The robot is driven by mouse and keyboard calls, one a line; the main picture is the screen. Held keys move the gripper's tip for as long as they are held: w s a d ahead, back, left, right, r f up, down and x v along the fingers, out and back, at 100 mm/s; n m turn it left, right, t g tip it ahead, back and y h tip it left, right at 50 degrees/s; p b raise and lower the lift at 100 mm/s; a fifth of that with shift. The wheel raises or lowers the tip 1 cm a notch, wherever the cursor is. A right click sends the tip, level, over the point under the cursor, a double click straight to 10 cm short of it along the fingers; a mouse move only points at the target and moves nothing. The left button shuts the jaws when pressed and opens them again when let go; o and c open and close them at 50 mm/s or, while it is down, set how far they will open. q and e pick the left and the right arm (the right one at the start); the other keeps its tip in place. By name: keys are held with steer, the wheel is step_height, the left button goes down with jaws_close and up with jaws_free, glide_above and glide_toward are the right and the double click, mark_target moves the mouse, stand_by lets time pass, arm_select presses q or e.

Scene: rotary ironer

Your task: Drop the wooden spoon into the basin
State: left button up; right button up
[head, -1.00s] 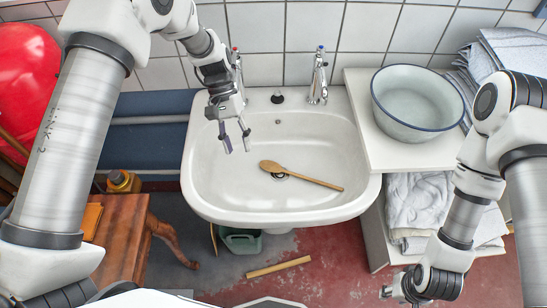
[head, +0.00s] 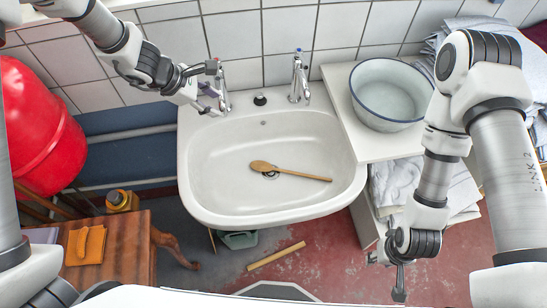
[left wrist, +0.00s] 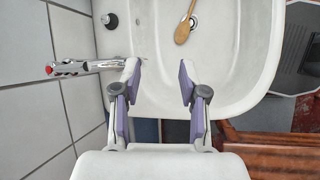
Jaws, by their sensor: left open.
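The wooden spoon (head: 300,174) lies in the white basin (head: 218,185), across its drain, with its bowl end to the left. In the left wrist view the spoon (left wrist: 183,30) is partly cut off by the top edge. My left gripper (head: 213,88) is open and empty at the basin's back left corner, beside the left tap, apart from the spoon. In the left wrist view its jaws (left wrist: 159,84) stand wide apart over the basin's edge. My right gripper (head: 390,275) is low at the lower right, away from the basin; its jaws are too unclear to judge.
Two chrome taps (head: 299,80) stand on the basin's back rim. An enamel bowl (head: 391,97) sits on the white counter (head: 345,120) at right, above folded towels (head: 394,184). A wooden table (head: 125,250) stands at lower left. A wooden stick (head: 276,257) lies on the floor.

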arm_select(q)
step_height(320, 180, up, 13)
steer(key=n+t+y+p, duration=0.1)
steer(key=n+p, duration=0.1)
steer(key=p, duration=0.2)
steer(key=shift+a+n, duration=0.15)
steer(key=shift+n, duration=0.25)
steer(key=shift+a, duration=0.1)
